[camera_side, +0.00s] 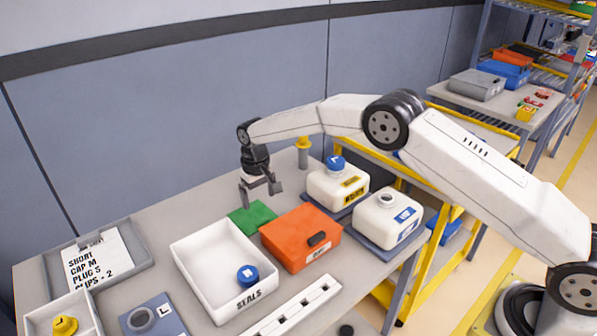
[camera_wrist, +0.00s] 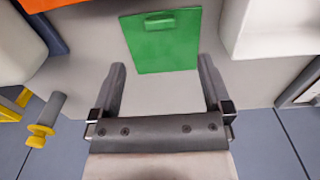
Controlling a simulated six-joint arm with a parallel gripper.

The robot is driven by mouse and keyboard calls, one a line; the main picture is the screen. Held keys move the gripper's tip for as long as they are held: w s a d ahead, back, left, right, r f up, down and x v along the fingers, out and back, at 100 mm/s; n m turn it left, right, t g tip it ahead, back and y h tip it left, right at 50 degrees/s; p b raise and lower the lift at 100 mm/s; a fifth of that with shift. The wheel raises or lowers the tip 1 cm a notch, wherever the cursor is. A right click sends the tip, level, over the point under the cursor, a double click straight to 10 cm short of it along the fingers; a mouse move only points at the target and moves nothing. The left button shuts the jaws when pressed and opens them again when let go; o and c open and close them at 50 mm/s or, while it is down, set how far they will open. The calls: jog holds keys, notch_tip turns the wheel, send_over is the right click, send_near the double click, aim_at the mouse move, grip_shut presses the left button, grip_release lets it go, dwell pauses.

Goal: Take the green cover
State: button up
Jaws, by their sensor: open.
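The green cover (camera_side: 252,216) lies flat on the grey table, between the white tray and the orange box and a little behind them. In the wrist view the green cover (camera_wrist: 161,41) shows as a flat square plate with a small raised grip on its far side. My gripper (camera_side: 260,201) is above the table close to the cover. In the wrist view my gripper (camera_wrist: 160,75) has its two fingers wide apart and empty, pointing toward the cover's near edge.
A white tray (camera_side: 181,256) holding a blue cap (camera_side: 248,276) stands in front. An orange box (camera_side: 291,228) is close on the right. Two white jugs (camera_side: 326,190) (camera_side: 376,231) and a yellow-topped post (camera_side: 304,154) stand further right. The table left of the cover is clear.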

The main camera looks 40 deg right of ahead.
aim_at(261, 220)
jog(key=shift+f, duration=1.3)
jog(key=shift+s+f, duration=0.1)
jog(key=shift+f, duration=2.5)
jog(key=c, duration=1.3)
